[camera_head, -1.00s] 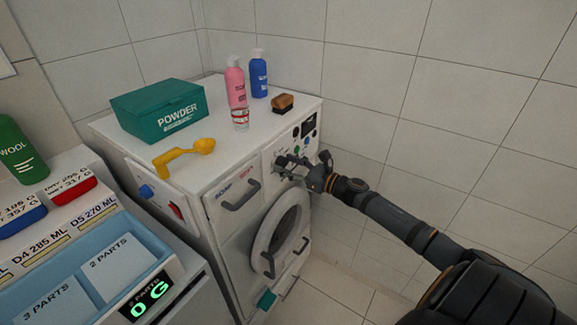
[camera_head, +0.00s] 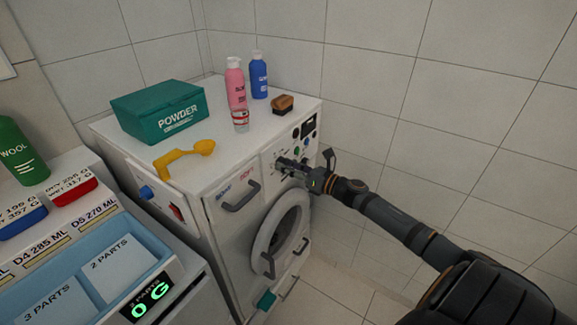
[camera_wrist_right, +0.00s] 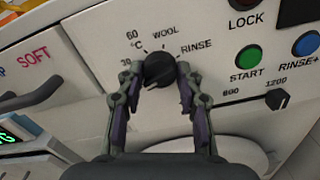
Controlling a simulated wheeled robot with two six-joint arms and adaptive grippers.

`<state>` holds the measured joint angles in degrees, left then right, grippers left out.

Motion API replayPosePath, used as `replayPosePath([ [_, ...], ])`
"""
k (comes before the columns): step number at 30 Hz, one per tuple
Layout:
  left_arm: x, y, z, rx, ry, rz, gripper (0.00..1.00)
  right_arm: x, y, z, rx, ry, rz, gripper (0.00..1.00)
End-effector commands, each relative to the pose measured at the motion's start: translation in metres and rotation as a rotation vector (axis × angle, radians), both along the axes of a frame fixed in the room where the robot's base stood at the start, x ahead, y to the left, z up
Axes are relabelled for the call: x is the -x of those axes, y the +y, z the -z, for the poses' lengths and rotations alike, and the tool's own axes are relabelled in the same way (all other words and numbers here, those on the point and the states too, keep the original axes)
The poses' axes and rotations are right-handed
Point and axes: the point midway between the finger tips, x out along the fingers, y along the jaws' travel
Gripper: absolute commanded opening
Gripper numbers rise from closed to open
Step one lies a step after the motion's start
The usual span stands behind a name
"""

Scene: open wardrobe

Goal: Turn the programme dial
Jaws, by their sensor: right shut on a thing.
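The programme dial (camera_wrist_right: 160,69) is a round black knob on the white front panel of the washing machine (camera_head: 232,160). Marks for 30, 60 °C, WOOL and RINSE surround it in the right wrist view. My right gripper (camera_wrist_right: 157,88) has one finger on each side of the dial and is shut on it. In the head view the right gripper (camera_head: 296,167) reaches the panel from the right and hides most of the dial. My left gripper is not in view.
Bottles, a powder box (camera_head: 160,112) and a yellow scoop (camera_head: 184,157) stand on top.

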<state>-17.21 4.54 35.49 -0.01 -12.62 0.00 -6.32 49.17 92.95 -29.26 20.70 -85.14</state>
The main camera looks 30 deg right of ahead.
Motion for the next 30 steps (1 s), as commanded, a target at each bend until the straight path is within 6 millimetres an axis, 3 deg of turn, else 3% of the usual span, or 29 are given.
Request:
replayPosePath([
  [30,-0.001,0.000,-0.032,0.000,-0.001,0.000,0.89,0.000,0.000,-0.001,-0.891,0.370,0.000,0.04],
])
